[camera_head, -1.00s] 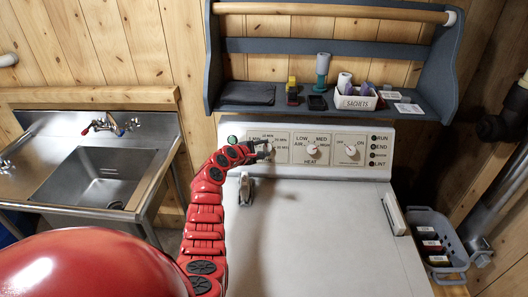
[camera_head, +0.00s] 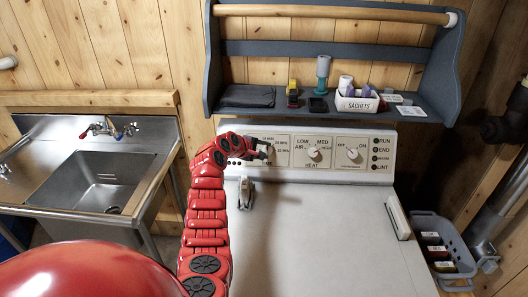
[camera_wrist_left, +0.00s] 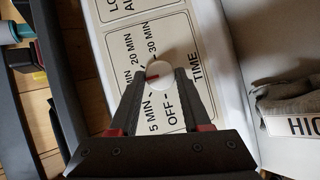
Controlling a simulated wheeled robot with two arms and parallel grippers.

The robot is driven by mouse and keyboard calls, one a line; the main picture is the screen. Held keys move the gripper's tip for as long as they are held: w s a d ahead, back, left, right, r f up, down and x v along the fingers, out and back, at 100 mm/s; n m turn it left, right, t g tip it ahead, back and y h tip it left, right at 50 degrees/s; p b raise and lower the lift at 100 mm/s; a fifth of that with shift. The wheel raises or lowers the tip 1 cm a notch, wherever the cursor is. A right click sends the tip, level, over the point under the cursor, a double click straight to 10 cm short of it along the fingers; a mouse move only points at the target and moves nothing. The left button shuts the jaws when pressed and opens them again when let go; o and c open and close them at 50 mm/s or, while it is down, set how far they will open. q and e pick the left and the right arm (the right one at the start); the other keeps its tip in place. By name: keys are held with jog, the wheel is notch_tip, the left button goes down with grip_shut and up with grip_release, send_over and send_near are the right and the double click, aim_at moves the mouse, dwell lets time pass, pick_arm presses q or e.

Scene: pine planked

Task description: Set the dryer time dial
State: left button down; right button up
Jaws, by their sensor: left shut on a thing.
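The time dial is a small round white knob (camera_wrist_left: 158,73) with a red mark, on the dryer's cream control panel (camera_head: 330,169). Its printed labels include OFF, 5 MIN, 20 MIN and 30 MIN. In the wrist view the red mark lies on the left part of the knob; I cannot tell exactly which label it points to. My left gripper (camera_head: 265,151) is shut on the knob, with a dark finger on each side in the wrist view (camera_wrist_left: 160,85). In the head view the gripper and wrist hide most of the dial. My right gripper is not in view.
The heat dial (camera_head: 314,154) and the on/off dial (camera_head: 352,155) sit to the right on the panel. A blue-grey shelf (camera_head: 420,108) with small items hangs above. A metal sink (camera_head: 92,180) stands left. A grey basket (camera_head: 446,257) is at right. The dryer top is mostly clear.

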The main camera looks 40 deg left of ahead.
pick_arm(q)
jog(key=shift+c, duration=1.8)
grip_release()
jog(key=shift+s+r, duration=0.15)
jog(key=shift+s, duration=0.25)
jog(key=b+v, duration=0.5)
jog(key=v, duration=1.1)
jog(key=shift+r, duration=0.3)
jog(key=shift+s, duration=0.1)
